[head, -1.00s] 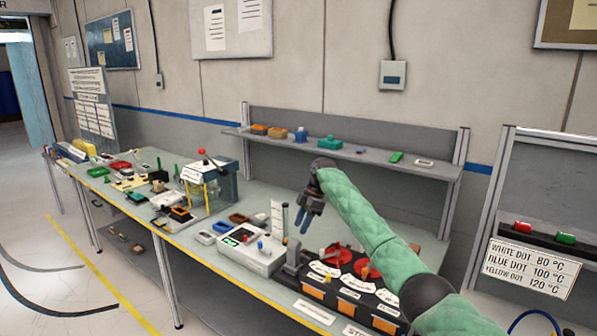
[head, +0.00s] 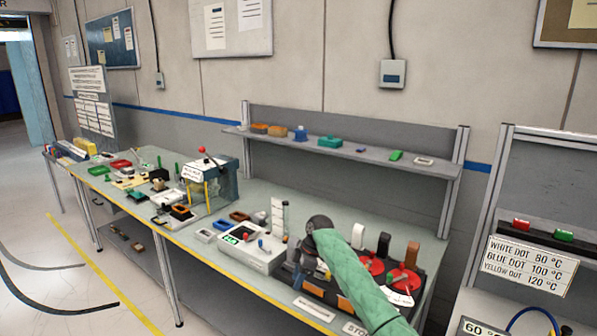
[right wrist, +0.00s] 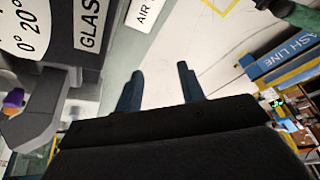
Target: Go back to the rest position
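My right arm comes in from the lower right in the head view, bent low in front of the dark unit with red discs (head: 372,263). Its gripper is hidden behind the arm there. In the right wrist view the right gripper (right wrist: 160,88) shows two dark blue fingers standing apart, with nothing between them and pale floor beyond. A grey device with a round dial (right wrist: 30,25) and a "GLASS" label is close on the left of that view. My left gripper is in neither view.
The long bench (head: 225,262) carries a white device (head: 250,250), a clear-sided box (head: 210,178) and small trays. A shelf (head: 350,152) stands behind it. A temperature sign (head: 530,268) is at the right. Floor is open at the left.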

